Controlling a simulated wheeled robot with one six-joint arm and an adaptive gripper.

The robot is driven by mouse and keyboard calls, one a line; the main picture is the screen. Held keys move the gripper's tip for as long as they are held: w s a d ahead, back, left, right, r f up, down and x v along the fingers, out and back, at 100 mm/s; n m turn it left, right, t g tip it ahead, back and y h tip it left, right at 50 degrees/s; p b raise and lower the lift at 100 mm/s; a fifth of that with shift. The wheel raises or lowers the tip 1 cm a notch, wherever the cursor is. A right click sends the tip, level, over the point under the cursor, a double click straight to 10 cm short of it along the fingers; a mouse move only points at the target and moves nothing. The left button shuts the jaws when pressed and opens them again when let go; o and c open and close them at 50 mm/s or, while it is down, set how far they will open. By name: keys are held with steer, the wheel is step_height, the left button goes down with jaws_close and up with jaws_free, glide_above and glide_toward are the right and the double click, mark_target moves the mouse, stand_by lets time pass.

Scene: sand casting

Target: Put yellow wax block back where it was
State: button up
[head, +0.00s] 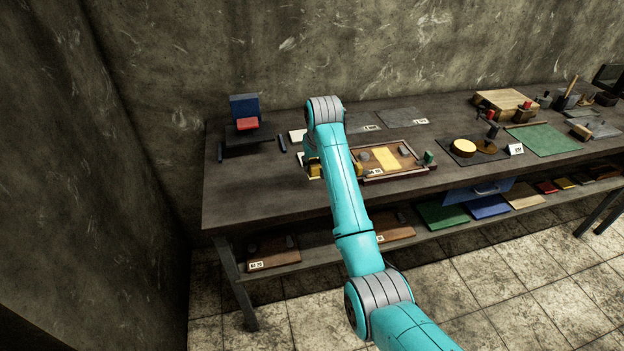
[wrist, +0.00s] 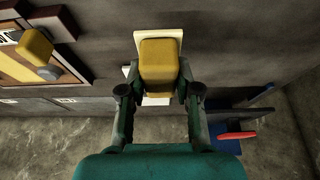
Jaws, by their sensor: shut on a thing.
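My gripper (wrist: 158,82) is shut on a yellow block (wrist: 160,58), with one finger on each side of it. The block is over a cream pad (wrist: 171,37) on the bench; I cannot tell whether it touches the pad. In the head view my arm hides most of the gripper, and the held yellow block (head: 315,171) shows just left of the arm. A second yellow block (wrist: 34,46) is by the wooden tray, apart from my gripper; it also shows in the head view (head: 359,170), right of the arm.
The wooden-framed tray (head: 398,174) with a yellow sheet is right of my arm. A dark stand with blue and red parts (head: 245,122) is at the back left. A white card (head: 297,136) lies behind the gripper. The bench's left front (head: 250,195) is clear.

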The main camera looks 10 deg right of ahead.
mark_target(314, 185)
steer(key=shift+d+f, duration=0.1)
steer(key=shift+f, duration=2.55)
steer(key=shift+f, duration=0.15)
steer(key=o, duration=1)
steer(key=v, duration=1.2)
